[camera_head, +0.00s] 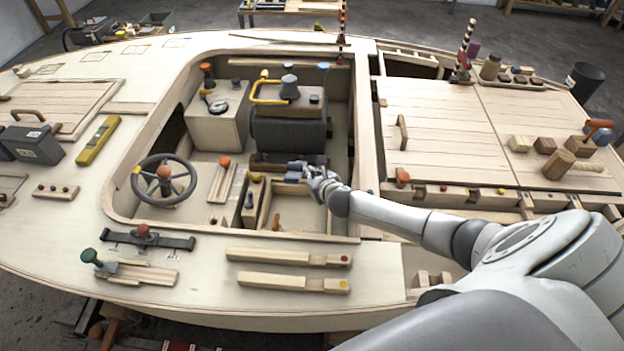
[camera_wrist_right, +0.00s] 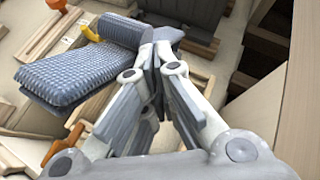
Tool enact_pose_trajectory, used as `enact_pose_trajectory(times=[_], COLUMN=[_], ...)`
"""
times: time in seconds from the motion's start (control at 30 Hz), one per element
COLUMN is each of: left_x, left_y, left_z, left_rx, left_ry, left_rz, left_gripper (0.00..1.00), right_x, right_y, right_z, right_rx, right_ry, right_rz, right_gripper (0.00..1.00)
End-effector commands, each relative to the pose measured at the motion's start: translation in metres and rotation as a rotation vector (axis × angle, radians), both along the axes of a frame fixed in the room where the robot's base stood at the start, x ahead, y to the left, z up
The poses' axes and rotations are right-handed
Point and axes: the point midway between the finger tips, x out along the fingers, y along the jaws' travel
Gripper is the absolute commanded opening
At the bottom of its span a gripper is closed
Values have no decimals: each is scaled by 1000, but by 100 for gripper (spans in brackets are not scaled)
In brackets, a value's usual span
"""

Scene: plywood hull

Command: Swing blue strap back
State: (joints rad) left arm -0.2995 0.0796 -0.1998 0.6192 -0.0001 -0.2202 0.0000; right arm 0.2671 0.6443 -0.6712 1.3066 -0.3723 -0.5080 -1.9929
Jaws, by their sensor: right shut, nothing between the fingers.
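A blue-grey ribbed piece that looks like the strap (camera_wrist_right: 70,78) fills the upper left of the right wrist view. It has a broad flat part and a thicker part beside my fingertips. In the head view a small blue-grey piece (camera_head: 293,177) shows at the gripper's tip, in front of the dark seat. My right gripper (camera_head: 312,171) reaches into the cockpit well from the right. In the wrist view its fingers (camera_wrist_right: 160,45) are closed together right beside the strap. I cannot tell whether they touch it. My left gripper is not in view.
The black seat (camera_head: 290,135) stands just behind the gripper. A steering wheel (camera_head: 163,180) is to the left in the well. A light wooden wall (camera_head: 365,150) bounds the well on the right. An orange lever (camera_head: 276,222) stands in front of the gripper.

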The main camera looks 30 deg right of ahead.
Motion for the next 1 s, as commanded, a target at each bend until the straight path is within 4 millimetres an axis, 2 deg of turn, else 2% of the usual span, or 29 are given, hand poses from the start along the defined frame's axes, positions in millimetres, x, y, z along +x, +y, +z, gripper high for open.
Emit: enact_pose_trajectory(times=[0.53,1.0], left_x=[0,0], left_y=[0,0], left_z=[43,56], left_rx=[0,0], left_ry=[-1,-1], left_rz=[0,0], left_gripper=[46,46], right_x=[21,60], right_y=[-17,-45], right_z=[25,46], right_rx=[35,32], right_ry=[47,45], right_rz=[-2,-1], right_gripper=[0,0])
